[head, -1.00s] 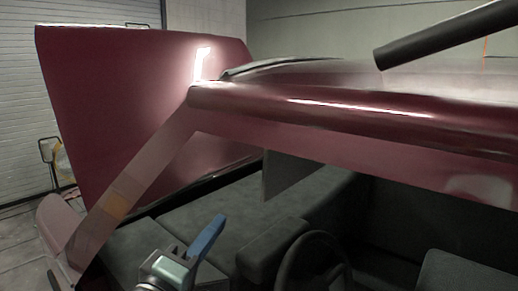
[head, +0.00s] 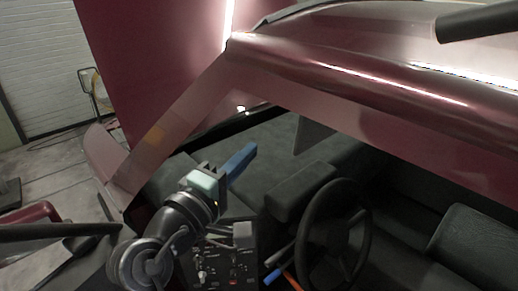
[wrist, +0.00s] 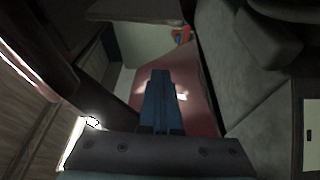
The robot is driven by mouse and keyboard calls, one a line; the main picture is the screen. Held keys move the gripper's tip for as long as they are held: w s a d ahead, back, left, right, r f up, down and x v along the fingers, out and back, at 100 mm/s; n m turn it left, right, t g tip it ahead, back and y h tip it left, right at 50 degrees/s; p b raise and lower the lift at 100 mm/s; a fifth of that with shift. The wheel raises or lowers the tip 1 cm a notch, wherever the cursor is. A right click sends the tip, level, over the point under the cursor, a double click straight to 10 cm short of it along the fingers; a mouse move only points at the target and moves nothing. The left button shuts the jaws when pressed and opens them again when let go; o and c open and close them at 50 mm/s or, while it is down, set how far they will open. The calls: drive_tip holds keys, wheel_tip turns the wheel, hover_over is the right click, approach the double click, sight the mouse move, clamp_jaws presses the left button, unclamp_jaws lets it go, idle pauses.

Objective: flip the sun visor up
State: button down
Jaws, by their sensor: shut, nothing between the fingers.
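The sun visor (head: 313,137) is a small flat dark grey panel. It hangs down below the red roof edge, above the dashboard side of the cabin, in the head view. My gripper (head: 251,150) has blue fingers pressed together with nothing between them. In the head picture it is left of the visor, with a visible gap between fingertips and panel. The fingers also point up the middle of the wrist view (wrist: 160,74). I cannot tell for sure which surface in the wrist view is the visor.
The red roof edge (head: 360,85) and the slanted windscreen pillar (head: 180,115) frame the opening. A steering wheel (head: 335,235) stands below right, with a grey seat (head: 475,245) beyond it. A control panel (head: 225,262) lies below my arm. Open air surrounds the fingers.

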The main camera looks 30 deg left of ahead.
drive_tip(key=w+d+p, duration=0.4)
drive_tip(key=w+p, duration=0.1)
drive_tip(key=w, duration=0.2)
idle(0.3)
